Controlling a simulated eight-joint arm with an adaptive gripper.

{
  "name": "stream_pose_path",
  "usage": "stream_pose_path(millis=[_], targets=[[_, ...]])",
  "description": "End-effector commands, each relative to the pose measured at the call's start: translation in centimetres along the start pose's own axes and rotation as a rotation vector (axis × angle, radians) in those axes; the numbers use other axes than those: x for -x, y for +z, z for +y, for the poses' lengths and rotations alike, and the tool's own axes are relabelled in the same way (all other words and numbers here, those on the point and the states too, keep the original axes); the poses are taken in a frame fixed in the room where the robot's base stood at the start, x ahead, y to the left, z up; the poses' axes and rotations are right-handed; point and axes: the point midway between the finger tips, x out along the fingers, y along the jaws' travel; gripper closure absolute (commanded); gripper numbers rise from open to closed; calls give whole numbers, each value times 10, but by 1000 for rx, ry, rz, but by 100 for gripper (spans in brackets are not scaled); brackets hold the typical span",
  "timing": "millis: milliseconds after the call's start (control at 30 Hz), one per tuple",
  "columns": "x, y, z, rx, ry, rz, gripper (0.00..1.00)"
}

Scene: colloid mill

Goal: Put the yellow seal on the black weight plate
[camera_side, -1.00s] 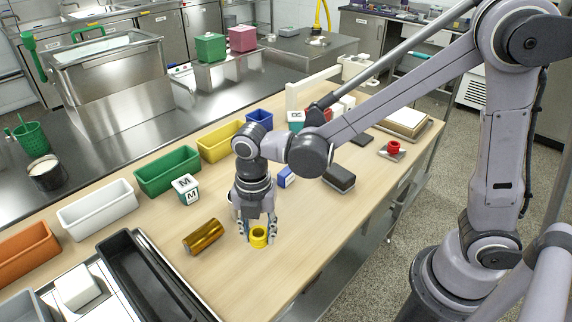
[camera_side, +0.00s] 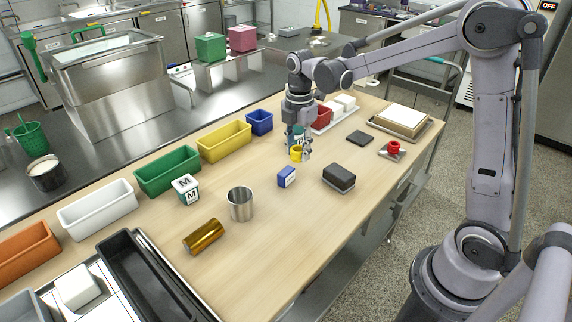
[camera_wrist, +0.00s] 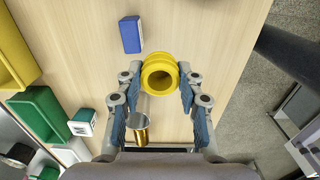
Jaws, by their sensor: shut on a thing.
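The yellow seal (camera_side: 296,153) is a short ring with a hole through it. My gripper (camera_side: 298,152) is shut on it and holds it in the far half of the wooden table, left of the dark flat square. In the wrist view the seal (camera_wrist: 160,58) sits between the two fingertips, its hole facing the camera. A thin, dark, flat square (camera_side: 360,138), which looks like the black weight plate, lies right of my gripper, apart from it, with its top bare. It is not seen in the wrist view.
A blue block (camera_side: 286,177) and a black block (camera_side: 339,178) stand nearer the front. A red part (camera_side: 394,148) is to the right, below a tray (camera_side: 428,128). A metal cup (camera_side: 240,204) and gold cylinder (camera_side: 204,236) are left.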

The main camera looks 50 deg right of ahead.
Motion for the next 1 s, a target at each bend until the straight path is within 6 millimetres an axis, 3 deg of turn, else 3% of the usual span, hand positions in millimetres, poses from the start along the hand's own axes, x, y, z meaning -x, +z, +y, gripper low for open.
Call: stream_pose_path(millis=[33, 267, 467, 600, 800, 1000], targets=[[1, 26, 4, -71, 0, 0, 84], [4, 132, 5, -369, 0, 0, 84], [4, 223, -15, -616, -1, 0, 84], [4, 284, -40, -782, -1, 0, 84], [3, 352, -80, -981, -1, 1, 84], [2, 387, -107, -1090, -1, 1, 84]])
